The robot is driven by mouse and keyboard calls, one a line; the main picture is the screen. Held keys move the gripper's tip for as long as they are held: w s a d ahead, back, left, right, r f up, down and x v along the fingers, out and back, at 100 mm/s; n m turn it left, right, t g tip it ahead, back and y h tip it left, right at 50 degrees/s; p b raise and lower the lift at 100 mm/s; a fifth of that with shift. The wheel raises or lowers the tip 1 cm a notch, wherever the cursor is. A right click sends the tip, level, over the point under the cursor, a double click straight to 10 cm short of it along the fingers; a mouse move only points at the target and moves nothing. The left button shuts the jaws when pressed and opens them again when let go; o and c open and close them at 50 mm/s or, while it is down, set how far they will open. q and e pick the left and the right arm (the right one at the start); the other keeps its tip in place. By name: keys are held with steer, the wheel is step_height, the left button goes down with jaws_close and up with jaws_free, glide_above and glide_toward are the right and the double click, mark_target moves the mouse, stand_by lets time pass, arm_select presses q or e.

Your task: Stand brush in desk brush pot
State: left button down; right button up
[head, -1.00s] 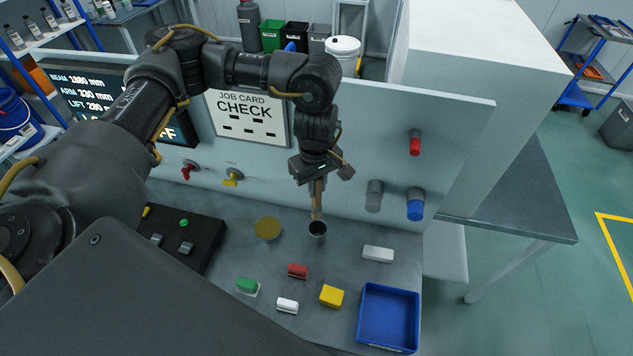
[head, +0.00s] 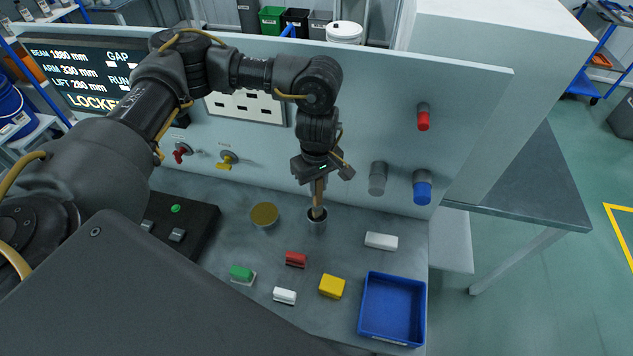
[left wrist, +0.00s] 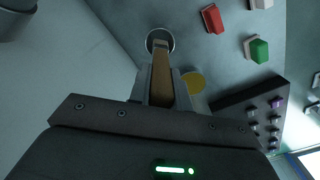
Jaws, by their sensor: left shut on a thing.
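The brush (head: 318,196) has a flat, light brown wooden body and hangs upright from my left gripper (head: 318,180), which is shut on it. The desk brush pot (head: 317,227) is a small dark metal cup standing on the desk directly below. In the head view the brush's lower end is at the pot's mouth and seems just inside the rim. In the left wrist view the brush (left wrist: 162,80) runs from between the fingers (left wrist: 162,92) to the pot's round rim (left wrist: 148,43). How deep its end reaches is hidden. My right gripper is not in view.
The upright panel (head: 350,190) with knobs stands close behind the pot.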

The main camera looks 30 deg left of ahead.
mark_target(317, 195)
arm_select(q)
step_height(317, 195, down, 3)
steer(key=shift+r+b, duration=0.1)
steer(key=shift+b, duration=0.95)
steer(key=shift+f+b, duration=0.7)
steer(key=shift+f, duration=0.1)
steer(key=c, duration=1.2)
jaws_free()
step_height(317, 195, up, 11)
steer(key=shift+f+b, duration=0.1)
steer(key=shift+b, duration=0.8)
